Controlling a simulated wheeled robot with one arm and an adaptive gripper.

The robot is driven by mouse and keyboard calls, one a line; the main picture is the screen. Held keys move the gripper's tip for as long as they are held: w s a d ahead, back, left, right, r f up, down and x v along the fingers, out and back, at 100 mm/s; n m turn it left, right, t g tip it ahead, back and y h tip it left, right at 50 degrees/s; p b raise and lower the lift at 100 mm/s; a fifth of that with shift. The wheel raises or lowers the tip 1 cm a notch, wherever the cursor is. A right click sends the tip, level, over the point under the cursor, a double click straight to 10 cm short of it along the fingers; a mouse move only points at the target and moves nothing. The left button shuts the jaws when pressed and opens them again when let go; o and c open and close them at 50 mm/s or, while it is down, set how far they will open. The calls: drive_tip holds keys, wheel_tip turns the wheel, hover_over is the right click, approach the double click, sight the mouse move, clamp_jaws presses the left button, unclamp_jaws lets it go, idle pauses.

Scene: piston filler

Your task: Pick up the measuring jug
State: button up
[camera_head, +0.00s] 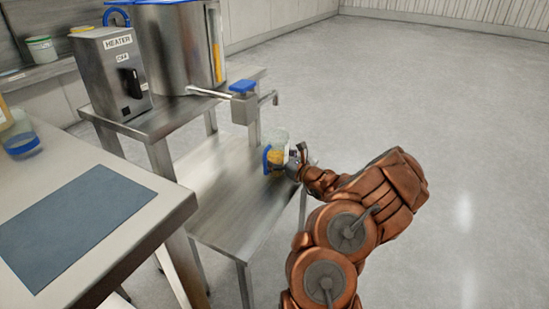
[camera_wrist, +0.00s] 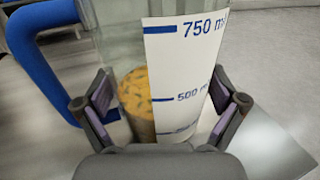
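The measuring jug (camera_head: 277,146) is clear, with a blue handle and yellow contents with dark specks. In the head view it is upright at the right side of the low steel table; I cannot tell whether its base touches the top. In the wrist view the jug (camera_wrist: 180,70) fills the middle, its white scale marked 750 and 500 and its handle at left. My gripper (camera_head: 294,160) reaches it from the right. In the wrist view my gripper (camera_wrist: 162,98) has its fingers spread around the jug's two sides. Whether both pads press on it is unclear.
The low steel table (camera_head: 225,205) is otherwise bare. A steel spout with a blue top (camera_head: 242,88) overhangs it, beside the heater box (camera_head: 115,70) and hopper (camera_head: 178,48). A worktop with a blue-grey mat (camera_head: 70,220) stands at left. Open floor (camera_head: 440,120) lies at right.

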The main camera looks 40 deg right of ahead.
drive_tip(key=c, duration=1.1)
drive_tip(key=shift+r, duration=0.1)
